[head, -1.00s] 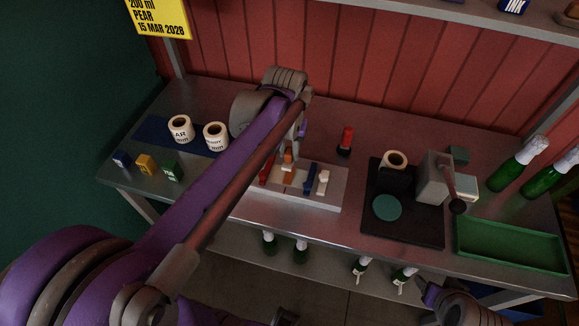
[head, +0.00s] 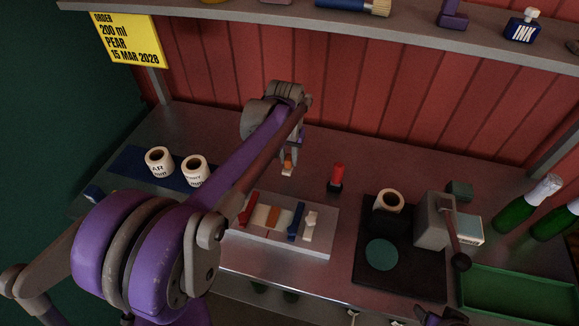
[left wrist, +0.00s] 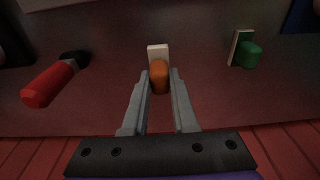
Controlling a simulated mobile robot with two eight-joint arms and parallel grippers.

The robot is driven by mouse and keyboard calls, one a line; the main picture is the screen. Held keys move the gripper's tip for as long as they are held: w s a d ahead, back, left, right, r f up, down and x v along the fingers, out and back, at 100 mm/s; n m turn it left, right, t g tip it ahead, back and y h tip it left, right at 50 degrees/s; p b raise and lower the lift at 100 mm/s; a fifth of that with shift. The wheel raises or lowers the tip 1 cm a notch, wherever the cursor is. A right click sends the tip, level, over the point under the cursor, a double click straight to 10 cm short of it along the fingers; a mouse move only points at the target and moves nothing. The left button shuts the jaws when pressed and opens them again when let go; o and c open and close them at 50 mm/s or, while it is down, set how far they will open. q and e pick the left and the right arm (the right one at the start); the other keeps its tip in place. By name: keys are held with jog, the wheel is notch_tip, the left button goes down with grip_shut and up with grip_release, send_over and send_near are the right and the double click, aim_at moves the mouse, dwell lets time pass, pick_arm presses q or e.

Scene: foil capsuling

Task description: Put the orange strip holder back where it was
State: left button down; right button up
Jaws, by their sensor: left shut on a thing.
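The orange strip holder (head: 287,168) hangs in my left gripper (head: 288,155), behind and above the slotted tray (head: 320,246) in the head view. In the left wrist view the orange handle (left wrist: 159,76) sits between the two fingertips of my left gripper (left wrist: 159,84), with its white end pointing away. The tray holds a red piece (head: 250,209), a blue piece (head: 295,220) and a white piece (head: 311,222). An orange and pale patch (head: 272,217) shows between the red and blue pieces.
A red-and-black stamp-like tool (head: 337,176) stands right of my left gripper. A green-handled piece (left wrist: 248,54) shows in the left wrist view. White rolls (head: 159,160) stand at left. A black base (head: 400,275) with a lever press is right of the tray.

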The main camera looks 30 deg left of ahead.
aim_at(289, 167)
pick_arm(q)
jog(key=shift+w+f, duration=0.1)
jog(key=shift+f, duration=1.85)
jog(key=shift+f, duration=0.15)
jog(key=c, duration=0.7)
grip_release()
jog(key=r, duration=0.4)
jog(key=s+r, duration=0.1)
jog(key=r, duration=0.7)
jog(key=shift+s+d+r+p, duration=0.15)
jog(key=shift+s+d+p, duration=0.05)
jog(key=shift+s+p, duration=0.1)
jog(key=shift+w, duration=0.1)
